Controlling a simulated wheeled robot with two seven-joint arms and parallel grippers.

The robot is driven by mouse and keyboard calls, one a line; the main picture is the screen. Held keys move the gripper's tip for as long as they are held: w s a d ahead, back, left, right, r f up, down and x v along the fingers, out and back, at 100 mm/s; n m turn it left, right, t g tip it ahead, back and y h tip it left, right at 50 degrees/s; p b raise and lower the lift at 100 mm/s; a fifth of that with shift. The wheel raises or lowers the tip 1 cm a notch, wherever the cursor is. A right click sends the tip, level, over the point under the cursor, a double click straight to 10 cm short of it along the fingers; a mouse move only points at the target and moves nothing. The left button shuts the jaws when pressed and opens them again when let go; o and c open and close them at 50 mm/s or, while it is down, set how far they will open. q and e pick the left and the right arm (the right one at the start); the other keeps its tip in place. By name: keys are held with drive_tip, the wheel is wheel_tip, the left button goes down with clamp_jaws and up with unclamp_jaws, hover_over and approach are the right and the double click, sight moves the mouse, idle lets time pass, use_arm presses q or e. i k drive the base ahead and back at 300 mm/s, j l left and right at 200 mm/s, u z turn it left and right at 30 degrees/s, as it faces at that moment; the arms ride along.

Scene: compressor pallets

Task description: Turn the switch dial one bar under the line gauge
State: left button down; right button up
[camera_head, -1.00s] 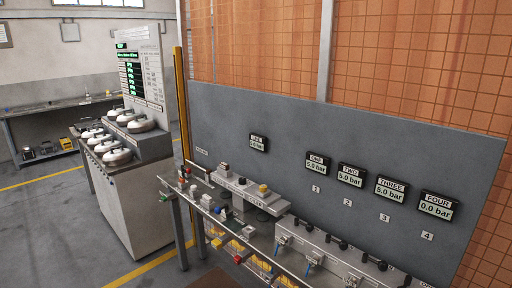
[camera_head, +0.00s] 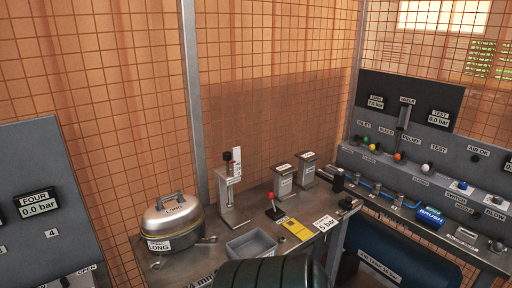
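On the grey panel at the right, a gauge that appears labelled LINE (camera_head: 376,101) seems to read 7.0 bar, in small blurred print. A TEST gauge (camera_head: 440,118) to its right reads 0.0 bar. A small blue knob (camera_head: 462,185) sits on the sloped ledge below, just above a label that looks like SWITCH (camera_head: 456,199). I cannot tell whether this knob is the switch dial, and its setting is too small to read. Neither of my grippers is in view.
A steel bench holds a silver lidded pot (camera_head: 172,222), a grey bin (camera_head: 251,246), a red-topped lever (camera_head: 273,207) and a yellow card (camera_head: 297,230). A dark ribbed object (camera_head: 270,273) covers the bottom middle. A blue tank (camera_head: 385,262) lies under the right bench.

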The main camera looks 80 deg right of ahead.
sight(463, 186)
drive_tip(key=z, duration=1.1)
drive_tip(key=l+z, duration=0.2)
drive_tip(key=z, duration=0.2)
drive_tip(key=i+l+z, duration=0.1)
drive_tip(key=z, duration=0.3)
drive_tip(key=i+l+z, duration=0.1)
drive_tip(key=z, duration=0.3)
drive_tip(key=i+l+z, duration=0.15)
drive_tip(key=z, duration=0.25)
drive_tip(key=i+l+z, duration=0.5)
drive_tip(key=i+z, duration=0.2)
drive_tip(key=i, duration=0.25)
drive_tip(key=i+l, duration=0.1)
drive_tip(key=i, duration=0.5)
